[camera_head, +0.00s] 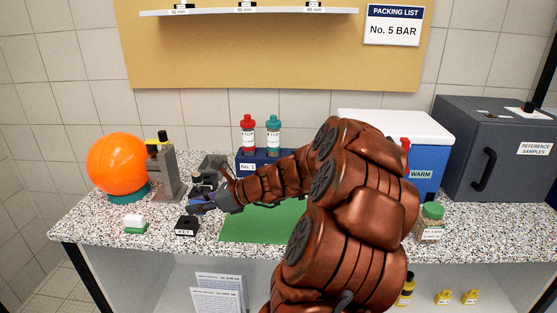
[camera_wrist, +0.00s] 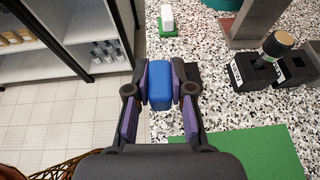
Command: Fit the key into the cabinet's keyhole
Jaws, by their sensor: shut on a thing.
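My gripper (camera_head: 201,201) is low over the left part of the counter, by a black block (camera_head: 186,229) labelled KEY. In the wrist view my gripper (camera_wrist: 160,90) is shut on a blue, block-shaped piece, which appears to be the head of the key (camera_wrist: 160,97). The rest of the key is hidden beneath it, so I cannot tell whether it is clear of the block. The dark grey cabinet (camera_head: 476,165) stands at the far right, with a black handle and a REFERENCE SAMPLES label. I cannot make out its keyhole.
An orange globe (camera_head: 117,163) and a grey stand (camera_head: 164,175) are at the left. A blue rack (camera_head: 245,161) holds red and teal-capped bottles behind my arm. A green mat (camera_head: 239,228) is clear.

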